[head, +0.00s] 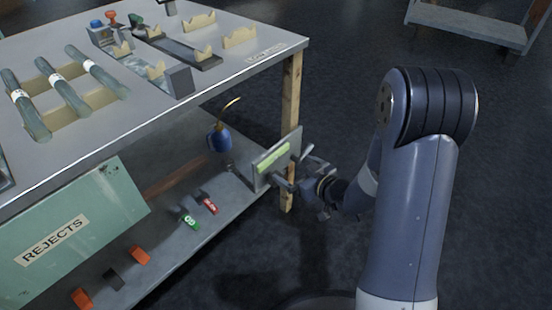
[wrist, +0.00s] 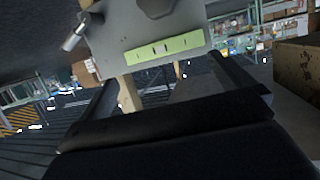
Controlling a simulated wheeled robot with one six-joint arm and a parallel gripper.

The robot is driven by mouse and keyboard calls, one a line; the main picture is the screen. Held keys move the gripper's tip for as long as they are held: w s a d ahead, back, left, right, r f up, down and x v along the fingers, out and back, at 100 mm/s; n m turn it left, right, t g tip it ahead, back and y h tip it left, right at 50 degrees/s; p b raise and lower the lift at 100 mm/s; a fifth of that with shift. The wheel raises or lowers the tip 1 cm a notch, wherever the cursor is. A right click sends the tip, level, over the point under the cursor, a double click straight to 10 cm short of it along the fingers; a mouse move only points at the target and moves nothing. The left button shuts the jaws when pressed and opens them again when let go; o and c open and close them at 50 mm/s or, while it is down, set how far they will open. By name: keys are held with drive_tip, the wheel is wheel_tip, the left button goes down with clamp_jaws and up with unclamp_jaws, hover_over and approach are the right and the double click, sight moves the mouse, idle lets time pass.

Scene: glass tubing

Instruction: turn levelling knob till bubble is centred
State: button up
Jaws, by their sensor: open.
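A grey levelling plate (head: 277,158) with a yellow-green bubble vial (head: 273,157) stands by the wooden table leg. In the wrist view, the vial (wrist: 163,47) has several dark marks; I cannot make out where the bubble sits. A dark rounded part (wrist: 155,6), perhaps the levelling knob, is cut off by the top edge. A metal lever-like piece (wrist: 80,32) sticks out at the plate's left. My gripper (wrist: 163,69) is open and empty, its fingers either side of the view below the vial. In the head view, my gripper (head: 297,170) is close to the plate.
The table (head: 140,130) holds glass tubes (head: 70,90) on supports. Its lower shelf (head: 225,215) carries a blue bottle (head: 219,139) with a thin spout, and red and green tags. A green REJECTS box (head: 110,195) hangs at left. The wooden leg (head: 291,85) is near my gripper.

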drive_tip(key=shift+s, duration=0.1)
idle(0.3)
drive_tip(key=p+v, duration=0.2)
drive_tip(key=v, duration=0.8)
drive_tip(key=shift+w+a, duration=0.1)
drive_tip(key=shift+w, duration=0.1)
drive_tip(key=b+x, duration=0.2)
drive_tip(key=x, duration=0.7)
drive_tip(key=p+v, duration=0.1)
drive_tip(key=v, duration=0.6)
drive_tip(key=shift+p, duration=0.4)
